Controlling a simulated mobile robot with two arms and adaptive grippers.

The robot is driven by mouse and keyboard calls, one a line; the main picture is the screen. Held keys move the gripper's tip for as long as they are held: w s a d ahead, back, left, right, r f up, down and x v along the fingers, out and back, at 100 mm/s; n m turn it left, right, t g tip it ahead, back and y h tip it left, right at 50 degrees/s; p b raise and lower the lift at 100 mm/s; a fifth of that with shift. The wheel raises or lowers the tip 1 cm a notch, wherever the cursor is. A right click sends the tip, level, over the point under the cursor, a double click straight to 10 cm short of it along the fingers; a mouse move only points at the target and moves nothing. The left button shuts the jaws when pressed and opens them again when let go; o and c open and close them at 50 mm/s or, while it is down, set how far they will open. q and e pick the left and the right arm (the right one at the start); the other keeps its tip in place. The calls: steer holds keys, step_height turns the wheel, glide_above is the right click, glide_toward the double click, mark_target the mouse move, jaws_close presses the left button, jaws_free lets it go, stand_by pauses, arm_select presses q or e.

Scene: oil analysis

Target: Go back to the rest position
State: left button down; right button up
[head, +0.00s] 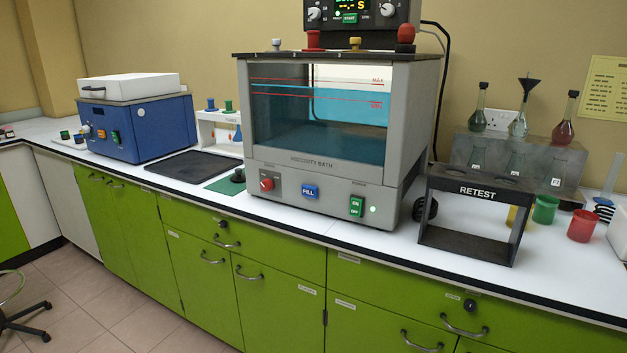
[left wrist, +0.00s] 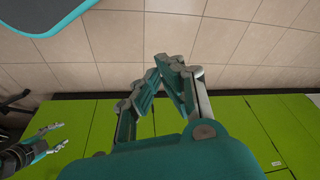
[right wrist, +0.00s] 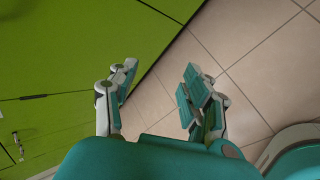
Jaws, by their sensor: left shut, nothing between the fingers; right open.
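My left gripper (left wrist: 167,78) shows in the left wrist view with its fingertips together and nothing between them. Beyond it are the tiled floor and the green cabinet fronts. My right gripper (right wrist: 155,85) shows in the right wrist view with its fingers apart and empty, in front of a green cabinet front and the tiled floor. Neither gripper shows in the head view. Neither gripper touches anything that I can see.
A white worktop (head: 335,228) runs over green cabinets (head: 283,283). It carries a viscosity bath (head: 340,180), a blue machine (head: 140,130), a black RETEST rack (head: 478,192), a grey flask stand (head: 490,150) and red (head: 582,226) and green (head: 545,209) cups. A stool (head: 20,310) stands at the lower left.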

arm_select(q)
steer(key=s+f+g+p, duration=0.1)
steer(key=s+f+p, duration=0.2)
steer(key=f, duration=0.6)
steer(key=s+f+p, duration=0.3)
steer(key=f, duration=0.5)
steer(key=s+a+f+p, duration=0.1)
steer(key=s+f+p, duration=0.1)
steer(key=s, duration=0.4)
steer(key=s+a+f+g+p, duration=0.1)
steer(key=s+a+f+p, duration=0.1)
steer(key=s+f, duration=0.3)
steer(key=shift+s+f, duration=0.25)
steer(key=shift+s, duration=1)
arm_select(e)
steer(key=s+a+f+m+g+y, duration=0.1)
steer(key=s+f+m, duration=0.3)
steer(key=s, duration=0.7)
steer(key=s+a+f+m+g+y, duration=0.1)
steer(key=s+f+m+g, duration=0.3)
steer(key=s, duration=0.8)
steer(key=s+a+f+m+g+y, duration=0.1)
steer(key=s+f+m, duration=0.4)
steer(key=s, duration=0.6)
steer(key=shift+s+a+f+m+g, duration=0.2)
steer(key=shift+m+g, duration=0.3)
steer(key=shift+g, duration=0.3)
arm_select(q)
steer(key=shift+a, duration=0.1)
